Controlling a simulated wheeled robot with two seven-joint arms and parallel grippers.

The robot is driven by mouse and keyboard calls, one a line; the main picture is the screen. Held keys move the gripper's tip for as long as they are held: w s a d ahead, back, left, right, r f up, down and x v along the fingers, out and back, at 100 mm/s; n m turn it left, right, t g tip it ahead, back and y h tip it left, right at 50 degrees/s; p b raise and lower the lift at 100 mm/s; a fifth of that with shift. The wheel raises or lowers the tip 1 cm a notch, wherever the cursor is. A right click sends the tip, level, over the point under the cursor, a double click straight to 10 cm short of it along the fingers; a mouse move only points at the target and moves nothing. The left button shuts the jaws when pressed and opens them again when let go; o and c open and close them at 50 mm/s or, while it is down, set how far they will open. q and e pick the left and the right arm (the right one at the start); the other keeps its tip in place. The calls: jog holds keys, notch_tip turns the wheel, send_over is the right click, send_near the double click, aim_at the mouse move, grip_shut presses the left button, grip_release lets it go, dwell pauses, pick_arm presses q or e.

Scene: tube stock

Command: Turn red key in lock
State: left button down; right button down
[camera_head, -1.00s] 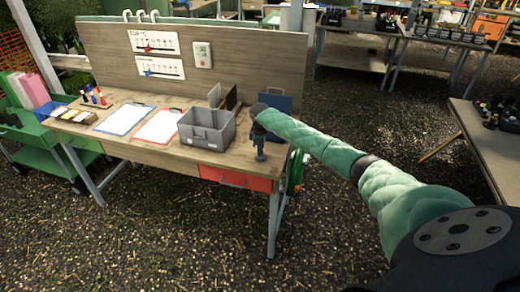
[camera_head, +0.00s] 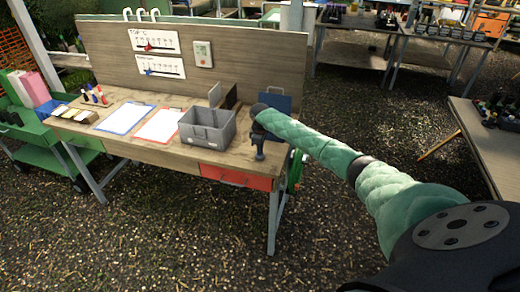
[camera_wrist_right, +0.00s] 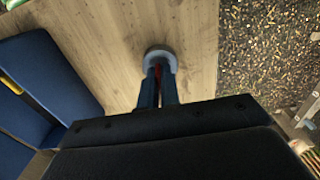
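My right gripper (camera_head: 259,155) points down at the right front corner of the wooden workbench (camera_head: 232,158). In the right wrist view its two dark fingers (camera_wrist_right: 158,90) are close together, with a thin strip of red, the red key (camera_wrist_right: 158,76), between them. A grey round piece (camera_wrist_right: 160,51), which looks like the lock, sits on the wood right at the fingertips. The key is mostly hidden by the fingers, so its turn angle cannot be told. In the head view the key and lock are too small to make out. My left gripper is not in view.
A grey crate (camera_head: 228,131) stands just left of the gripper, and a dark blue holder (camera_head: 275,104) behind it. Two clipboards (camera_head: 124,118) lie further left. A red drawer (camera_head: 236,178) hangs under the bench. The bench edge is close to the right of the gripper.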

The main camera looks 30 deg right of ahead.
jog(key=c, duration=1.5)
grip_release()
jog(key=shift+c, duration=0.2)
